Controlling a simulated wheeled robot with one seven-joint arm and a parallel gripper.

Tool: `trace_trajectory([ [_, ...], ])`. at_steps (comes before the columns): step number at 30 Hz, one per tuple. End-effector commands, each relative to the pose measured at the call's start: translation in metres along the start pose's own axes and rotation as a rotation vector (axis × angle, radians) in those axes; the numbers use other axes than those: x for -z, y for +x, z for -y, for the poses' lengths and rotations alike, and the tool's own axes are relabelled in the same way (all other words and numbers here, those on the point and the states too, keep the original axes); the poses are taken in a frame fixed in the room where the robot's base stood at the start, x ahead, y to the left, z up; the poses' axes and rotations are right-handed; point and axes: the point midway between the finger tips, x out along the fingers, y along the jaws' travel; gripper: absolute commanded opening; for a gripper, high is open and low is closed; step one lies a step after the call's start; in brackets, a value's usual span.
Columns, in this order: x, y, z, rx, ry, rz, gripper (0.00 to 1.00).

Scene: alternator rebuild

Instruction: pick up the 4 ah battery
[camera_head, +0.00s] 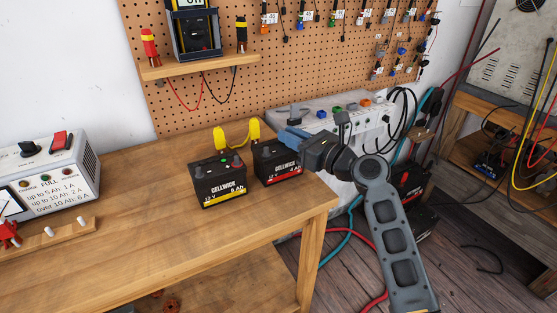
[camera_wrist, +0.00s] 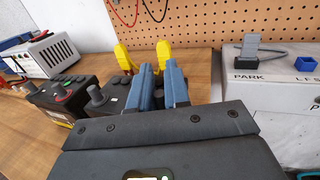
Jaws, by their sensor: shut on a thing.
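Two black Gellwick batteries stand side by side near the right end of the wooden bench. The nearer one (camera_head: 219,181) has a yellow stripe. The farther one (camera_head: 278,167) has a red stripe, and its Ah figure is too small to read surely. My gripper (camera_head: 290,136) is at the top of the red-striped battery, coming from the right. In the wrist view, the blue fingers (camera_wrist: 162,84) are close together and shut on a part of that battery's top. The battery still appears upright at bench level.
Two yellow clamps (camera_wrist: 125,58) stand behind the batteries. A charger (camera_head: 45,165) stands at the left of the bench (camera_head: 150,240). A white box (camera_head: 330,118) stands beyond the bench's right end.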

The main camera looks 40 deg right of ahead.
Motion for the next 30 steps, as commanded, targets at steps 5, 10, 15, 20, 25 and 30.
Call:
trace_trajectory([
  [5,0.000,0.000,0.000,0.000,0.000,0.000,0.00],
  [10,0.000,0.000,0.000,0.000,0.000,0.000,0.00],
  [15,0.000,0.000,0.000,0.000,0.000,0.000,0.00],
  [20,-0.004,0.000,0.000,0.001,0.000,0.007,0.00],
  [25,-0.004,0.000,0.000,0.001,-0.001,0.007,0.00],
  [30,-0.010,0.000,0.000,0.001,-0.002,0.008,0.00],
])
